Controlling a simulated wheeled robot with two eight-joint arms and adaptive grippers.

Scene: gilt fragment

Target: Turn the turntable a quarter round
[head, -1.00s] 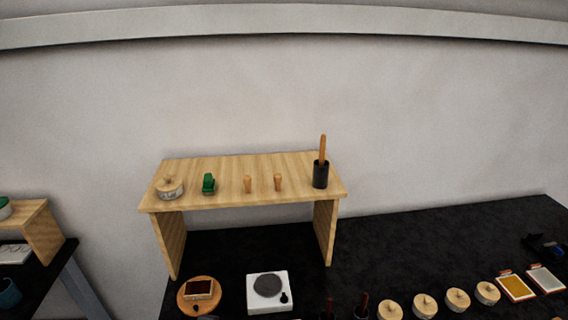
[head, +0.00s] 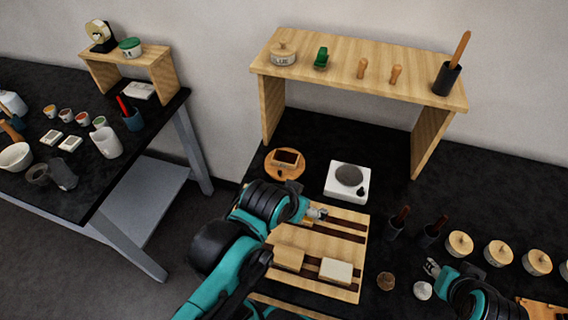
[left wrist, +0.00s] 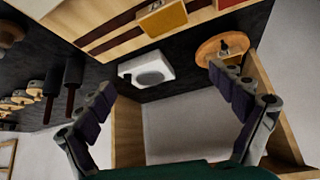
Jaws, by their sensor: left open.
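The turntable, a round wooden disc (head: 288,175), lies on the black bench in front of the left leg of the wooden shelf. A small block with a dark top (head: 286,158) sits on it. The disc also shows in the left wrist view (left wrist: 208,52), near the tip of the right-hand finger, with a gap that I cannot judge. My left gripper (head: 317,213) is open and empty, nearer to me than the disc and to its right in the head view. Its spread fingers show in the left wrist view (left wrist: 162,80). My right gripper (head: 432,268) is at the lower right, its jaws too small to read.
A white hotplate (head: 337,193) stands right of the disc. A slotted wooden board (head: 345,232) with blocks lies under my left gripper. Dark holders, round lidded pots and a wooden shelf (head: 350,80) stand nearby. Another table (head: 100,185) is at left.

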